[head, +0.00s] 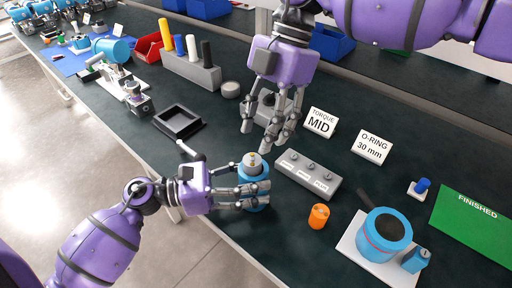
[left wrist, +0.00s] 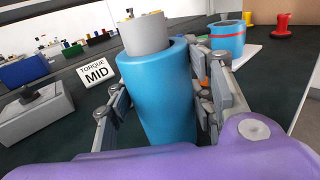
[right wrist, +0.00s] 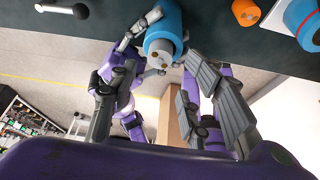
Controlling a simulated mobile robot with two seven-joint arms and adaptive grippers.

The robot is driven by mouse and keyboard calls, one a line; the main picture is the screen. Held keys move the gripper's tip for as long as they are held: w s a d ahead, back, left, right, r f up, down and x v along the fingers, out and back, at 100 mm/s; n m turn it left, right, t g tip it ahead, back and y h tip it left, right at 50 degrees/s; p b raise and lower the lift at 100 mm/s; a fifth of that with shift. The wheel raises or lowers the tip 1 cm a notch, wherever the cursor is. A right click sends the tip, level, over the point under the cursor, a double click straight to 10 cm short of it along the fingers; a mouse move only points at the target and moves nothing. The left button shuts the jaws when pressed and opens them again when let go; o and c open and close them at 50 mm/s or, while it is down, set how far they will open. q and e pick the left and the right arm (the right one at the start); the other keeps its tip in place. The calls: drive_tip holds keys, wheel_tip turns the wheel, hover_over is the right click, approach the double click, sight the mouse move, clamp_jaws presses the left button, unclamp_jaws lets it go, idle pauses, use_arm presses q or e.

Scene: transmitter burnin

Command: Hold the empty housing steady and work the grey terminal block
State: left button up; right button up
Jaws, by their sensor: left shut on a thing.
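A light-blue cylindrical housing (head: 264,187) stands upright on the dark bench, and my left gripper (head: 243,194) is shut around it from the left. It also shows large in the left wrist view (left wrist: 160,95). My right gripper (head: 270,138) is open and empty, fingers down, above and behind the housing. The housing shows beyond its fingers in the right wrist view (right wrist: 165,28).
A grey block with several knobs (head: 308,174) is right of the housing, with an orange cylinder (head: 319,216) in front. Farther right are a blue unit on a white plate (head: 345,245) and a green FINISHED mat (head: 470,228). A black tray (head: 160,125) and dark-handled tool (head: 187,149) lie left.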

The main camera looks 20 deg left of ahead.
drive_tip(key=a+v, duration=0.1)
drive_tip(key=v, duration=0.5)
drive_tip(key=shift+d+r, duration=0.2)
drive_tip(key=shift+d, duration=0.3)
use_arm(q)
drive_tip(key=o, duration=1.5)
